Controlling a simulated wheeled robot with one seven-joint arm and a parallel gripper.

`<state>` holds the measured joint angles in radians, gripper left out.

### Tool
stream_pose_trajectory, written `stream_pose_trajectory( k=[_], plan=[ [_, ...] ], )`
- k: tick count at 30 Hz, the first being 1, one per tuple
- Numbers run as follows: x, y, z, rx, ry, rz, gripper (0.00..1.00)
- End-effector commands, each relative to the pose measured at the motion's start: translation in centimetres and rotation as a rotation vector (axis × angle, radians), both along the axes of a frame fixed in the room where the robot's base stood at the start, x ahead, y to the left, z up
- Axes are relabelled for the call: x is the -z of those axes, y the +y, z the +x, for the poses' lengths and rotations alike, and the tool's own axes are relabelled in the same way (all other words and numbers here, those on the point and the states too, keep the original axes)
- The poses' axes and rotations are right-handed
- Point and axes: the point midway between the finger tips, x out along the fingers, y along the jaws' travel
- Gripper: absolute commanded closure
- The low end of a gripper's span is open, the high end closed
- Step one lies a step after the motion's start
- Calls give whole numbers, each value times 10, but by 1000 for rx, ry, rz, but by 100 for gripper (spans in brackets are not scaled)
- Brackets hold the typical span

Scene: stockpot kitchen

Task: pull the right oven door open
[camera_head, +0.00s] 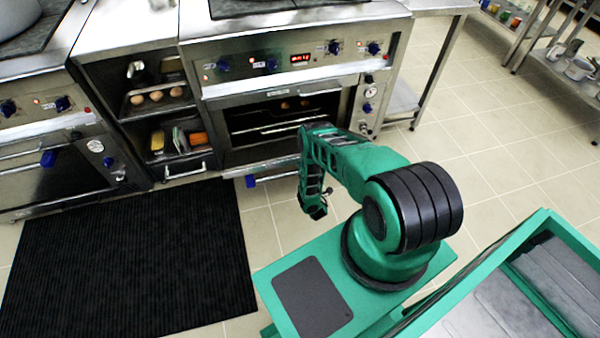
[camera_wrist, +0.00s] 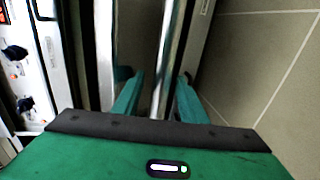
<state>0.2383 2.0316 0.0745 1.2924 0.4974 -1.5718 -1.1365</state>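The right oven (camera_head: 290,78) stands at the centre of the head view. Its door (camera_head: 262,163) is tilted down and outward, and the cavity with its racks shows above it. The door handle (camera_head: 275,178), a silver bar with a blue end, lies low at the front. My gripper (camera_head: 317,211) is by the handle's right part, which the arm partly hides. In the wrist view the bar (camera_wrist: 164,50) runs between the two green fingers of my gripper (camera_wrist: 159,82). The fingers are apart with a gap on each side of the bar.
A black mat (camera_head: 130,265) lies on the floor at the left. An open shelf unit (camera_head: 165,115) with eggs and packets stands left of the oven. The left oven (camera_head: 50,180) is shut. Tiled floor (camera_head: 480,130) is clear at the right.

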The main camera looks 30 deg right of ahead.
Motion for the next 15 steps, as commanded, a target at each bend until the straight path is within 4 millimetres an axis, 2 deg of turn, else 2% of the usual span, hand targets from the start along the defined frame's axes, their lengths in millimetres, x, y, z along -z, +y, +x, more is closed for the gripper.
stream_pose_trajectory(
  k=[15],
  plan=[
    [-15,22,-81,1,3,3,61]
  ],
)
